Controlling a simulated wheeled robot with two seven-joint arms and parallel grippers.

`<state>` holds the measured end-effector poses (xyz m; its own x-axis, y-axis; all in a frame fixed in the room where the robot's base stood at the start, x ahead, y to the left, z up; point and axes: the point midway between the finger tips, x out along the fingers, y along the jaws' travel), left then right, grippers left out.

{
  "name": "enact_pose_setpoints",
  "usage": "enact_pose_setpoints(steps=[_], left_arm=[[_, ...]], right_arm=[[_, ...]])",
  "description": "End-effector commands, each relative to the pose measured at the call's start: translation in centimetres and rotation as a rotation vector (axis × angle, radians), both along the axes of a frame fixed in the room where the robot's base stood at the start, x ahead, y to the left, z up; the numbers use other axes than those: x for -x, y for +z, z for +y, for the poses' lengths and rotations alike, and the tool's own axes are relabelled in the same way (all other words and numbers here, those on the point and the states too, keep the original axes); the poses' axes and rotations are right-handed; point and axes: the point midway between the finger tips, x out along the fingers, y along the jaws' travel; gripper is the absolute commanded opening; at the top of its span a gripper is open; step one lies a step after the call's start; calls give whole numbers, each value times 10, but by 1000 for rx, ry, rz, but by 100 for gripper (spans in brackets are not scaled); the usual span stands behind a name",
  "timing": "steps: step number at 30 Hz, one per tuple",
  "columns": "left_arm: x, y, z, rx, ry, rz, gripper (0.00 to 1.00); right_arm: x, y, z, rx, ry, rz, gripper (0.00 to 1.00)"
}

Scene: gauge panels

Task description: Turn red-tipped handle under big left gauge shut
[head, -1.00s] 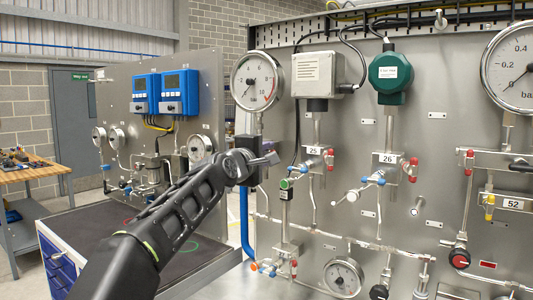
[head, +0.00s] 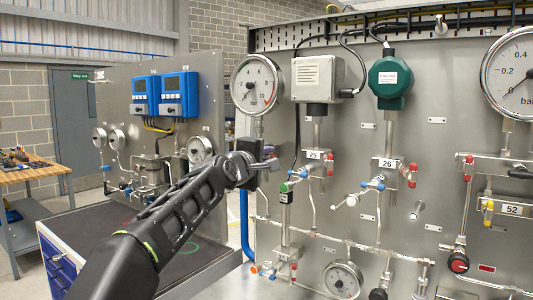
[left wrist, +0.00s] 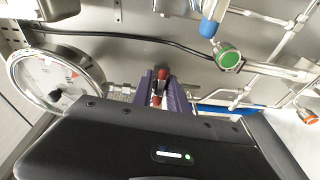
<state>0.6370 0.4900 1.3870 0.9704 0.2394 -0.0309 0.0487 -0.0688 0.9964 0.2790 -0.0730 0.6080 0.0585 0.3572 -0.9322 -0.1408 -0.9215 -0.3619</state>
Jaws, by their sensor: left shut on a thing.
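The big left gauge (head: 257,84) is a round white dial on the panel, with a pipe running down from it. It also shows at the left in the left wrist view (left wrist: 55,82). My left gripper (head: 268,163) is at the pipe below this gauge and covers the valve there in the head view. In the left wrist view its purple fingers (left wrist: 161,88) are shut on the red-tipped handle (left wrist: 160,74). The red tip shows between the fingers; the rest of the handle is mostly hidden. My right gripper is in neither view.
Right of the gripper is a valve labelled 25 (head: 313,155) and a green-capped fitting (head: 286,188); the green cap shows close by in the wrist view (left wrist: 229,59). A grey box (head: 318,78) and a green transmitter (head: 390,75) sit higher up.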

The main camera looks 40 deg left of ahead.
Motion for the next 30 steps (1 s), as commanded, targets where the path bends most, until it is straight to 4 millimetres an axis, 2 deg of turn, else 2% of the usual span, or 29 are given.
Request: enact_pose_setpoints(steps=[1,9,15,30], left_arm=[[0,4,0,-17,-2,18,0],[0,5,-1,-175,-2,136,0],[-1,3,-1,-326,-3,245,0],[-1,-3,0,-709,-1,523,0]], right_arm=[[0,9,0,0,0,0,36],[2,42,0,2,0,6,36],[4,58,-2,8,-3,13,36],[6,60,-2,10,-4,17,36]])
